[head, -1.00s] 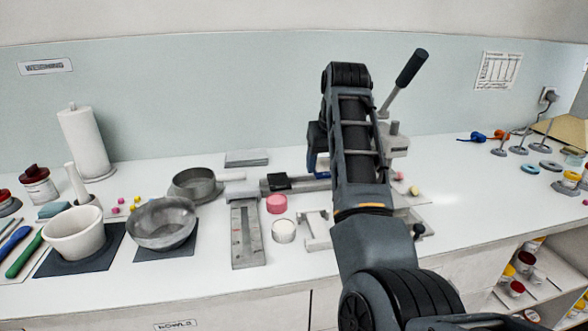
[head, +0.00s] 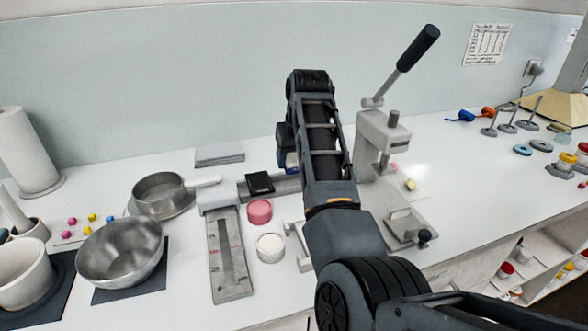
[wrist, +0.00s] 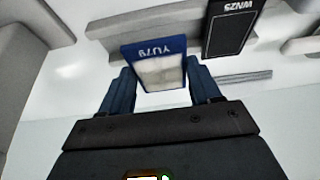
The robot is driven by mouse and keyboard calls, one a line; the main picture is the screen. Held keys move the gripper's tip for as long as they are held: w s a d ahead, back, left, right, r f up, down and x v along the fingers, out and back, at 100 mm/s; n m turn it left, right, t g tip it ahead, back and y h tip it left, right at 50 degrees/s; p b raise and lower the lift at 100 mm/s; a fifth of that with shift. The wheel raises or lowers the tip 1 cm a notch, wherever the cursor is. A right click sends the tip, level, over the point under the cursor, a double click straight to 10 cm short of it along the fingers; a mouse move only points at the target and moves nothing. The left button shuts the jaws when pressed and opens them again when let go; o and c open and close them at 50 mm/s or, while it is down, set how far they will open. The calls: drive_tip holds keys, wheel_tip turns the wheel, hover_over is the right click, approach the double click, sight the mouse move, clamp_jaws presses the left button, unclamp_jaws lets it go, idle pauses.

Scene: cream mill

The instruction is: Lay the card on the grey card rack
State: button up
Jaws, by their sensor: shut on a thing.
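A blue-edged card marked YU79 (wrist: 158,66), with a pale lower face, is between the two blue fingers of my gripper (wrist: 157,80) in the wrist view. My gripper is shut on it. The grey card rack (wrist: 140,20) is a long bar just past the card in that view. A black card marked WNZ5 (wrist: 230,28) lies on the rack, to the right of the held card. In the head view the rack (head: 287,185) and black card (head: 260,183) sit left of my arm, which hides the rack's right part. I cannot tell whether the held card touches the rack.
A pink tub (head: 259,212) and a white tub (head: 270,248) stand in front of the rack. A grey press (head: 384,145) with a long lever stands right of my arm. A pan (head: 160,193) and a metal bowl (head: 120,250) are left. A grey slab (head: 219,155) lies behind.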

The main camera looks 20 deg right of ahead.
sight(295, 168)
drive_tip(key=shift+f, duration=2)
drive_tip(key=shift+s+f, duration=0.1)
drive_tip(key=shift+f, duration=0.05)
drive_tip(key=o, duration=1)
drive_tip(key=shift+o, duration=0.2)
drive_tip(key=shift+r, duration=0.55)
drive_tip(key=v, duration=1.1)
drive_tip(key=shift+s+r, duration=0.1)
